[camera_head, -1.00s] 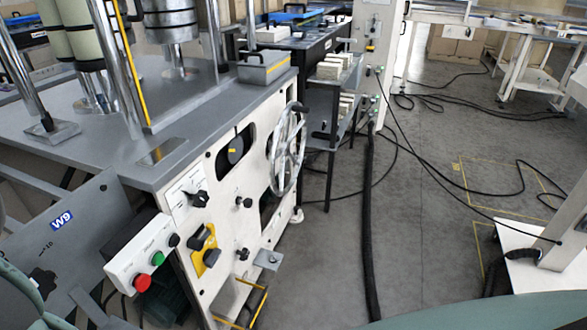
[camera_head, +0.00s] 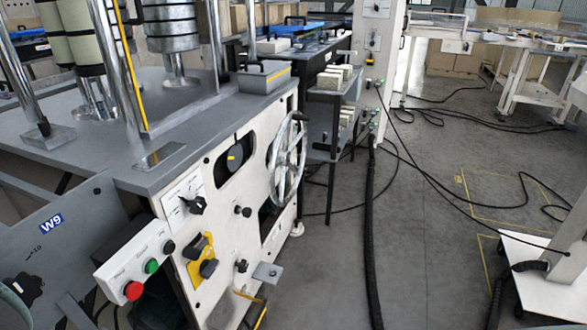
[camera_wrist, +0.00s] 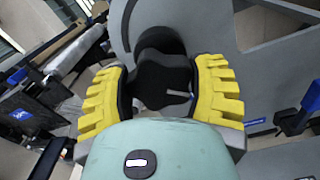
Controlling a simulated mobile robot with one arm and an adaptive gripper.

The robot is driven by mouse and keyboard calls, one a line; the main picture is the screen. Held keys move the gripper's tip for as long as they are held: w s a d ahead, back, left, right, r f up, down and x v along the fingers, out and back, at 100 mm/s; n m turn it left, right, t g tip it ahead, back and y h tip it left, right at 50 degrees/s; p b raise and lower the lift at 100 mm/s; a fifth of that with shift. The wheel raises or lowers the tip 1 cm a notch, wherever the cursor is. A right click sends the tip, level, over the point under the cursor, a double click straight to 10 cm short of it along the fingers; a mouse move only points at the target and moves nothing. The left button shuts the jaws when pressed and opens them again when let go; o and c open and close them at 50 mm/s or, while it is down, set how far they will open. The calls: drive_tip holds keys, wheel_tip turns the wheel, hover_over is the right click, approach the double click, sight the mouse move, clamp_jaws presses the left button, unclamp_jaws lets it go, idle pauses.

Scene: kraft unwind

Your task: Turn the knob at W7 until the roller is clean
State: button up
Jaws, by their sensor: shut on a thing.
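In the wrist view, my gripper (camera_wrist: 162,90) has its two yellow ridged fingers closed around a black knob (camera_wrist: 160,72). The knob has a short pale pointer mark and sits in front of a grey plate (camera_wrist: 215,28). No W7 label is readable in either view.
A white machine front holds a handwheel (camera_head: 288,158), black knobs and a button box (camera_head: 134,262) with red, green and black buttons. A dark shelf cart (camera_head: 333,130) stands behind it.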

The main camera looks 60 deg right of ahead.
drive_tip(key=shift+m+b, duration=1.15)
drive_tip(key=shift+m, duration=0.95)
drive_tip(key=o, duration=1.2)
drive_tip(key=shift+s, duration=0.1)
drive_tip(key=v, duration=0.7)
